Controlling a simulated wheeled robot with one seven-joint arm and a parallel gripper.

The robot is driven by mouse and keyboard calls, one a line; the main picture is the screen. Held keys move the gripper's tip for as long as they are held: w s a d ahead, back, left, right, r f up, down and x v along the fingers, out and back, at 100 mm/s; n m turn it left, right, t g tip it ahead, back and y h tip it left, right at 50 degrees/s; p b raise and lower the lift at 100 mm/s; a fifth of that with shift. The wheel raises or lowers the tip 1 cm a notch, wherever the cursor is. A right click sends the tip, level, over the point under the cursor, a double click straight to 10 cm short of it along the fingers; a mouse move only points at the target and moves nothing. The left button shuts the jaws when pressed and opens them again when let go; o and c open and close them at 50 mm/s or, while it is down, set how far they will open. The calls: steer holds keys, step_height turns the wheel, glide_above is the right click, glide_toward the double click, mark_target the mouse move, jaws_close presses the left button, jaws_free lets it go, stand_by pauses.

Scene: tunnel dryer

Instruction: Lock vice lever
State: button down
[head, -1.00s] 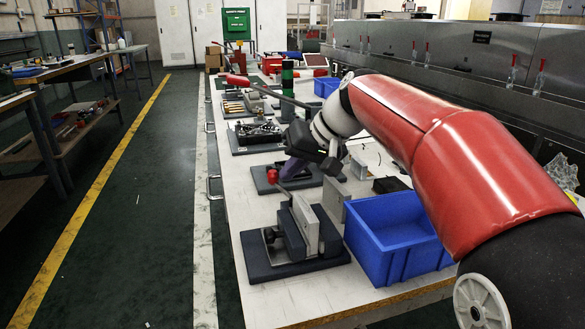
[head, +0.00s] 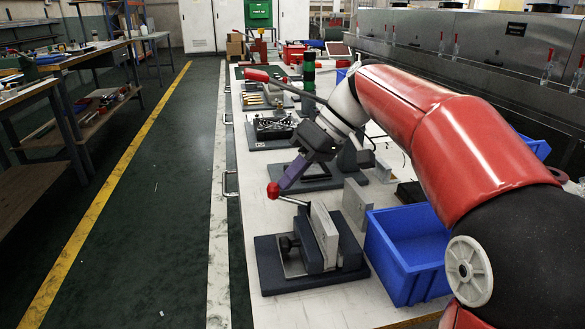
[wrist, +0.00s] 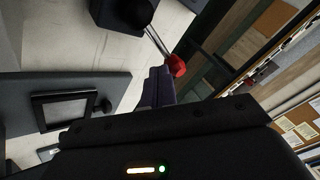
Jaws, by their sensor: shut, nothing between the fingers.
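The vice (head: 312,240) sits on a dark base plate near the front of the white bench in the head view, a light grey block standing in its jaws. Its lever (head: 291,200) ends in a red knob (head: 273,190) and points to the left. The knob also shows in the wrist view (wrist: 176,66) at the end of a thin metal rod. My gripper (head: 285,183) has purple-grey fingers and is shut and empty. Its fingertips are right beside the red knob in the head view; I cannot tell whether they touch it. The fingers also show in the wrist view (wrist: 157,86).
A blue bin (head: 372,250) stands right of the vice. A grey plate (head: 356,203) stands upright behind it. Other fixtures, one with a red-handled lever (head: 257,75), line the bench farther back. The floor aisle on the left is clear.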

steer(key=shift+s+a, duration=0.3)
steer(key=shift+s, duration=0.3)
steer(key=shift+s+a, duration=0.3)
steer(key=shift+s, duration=0.25)
steer(key=shift+s+a, duration=0.1)
steer(key=v, duration=0.8)
steer(key=shift+p, duration=0.3)
steer(key=shift+f, duration=0.1)
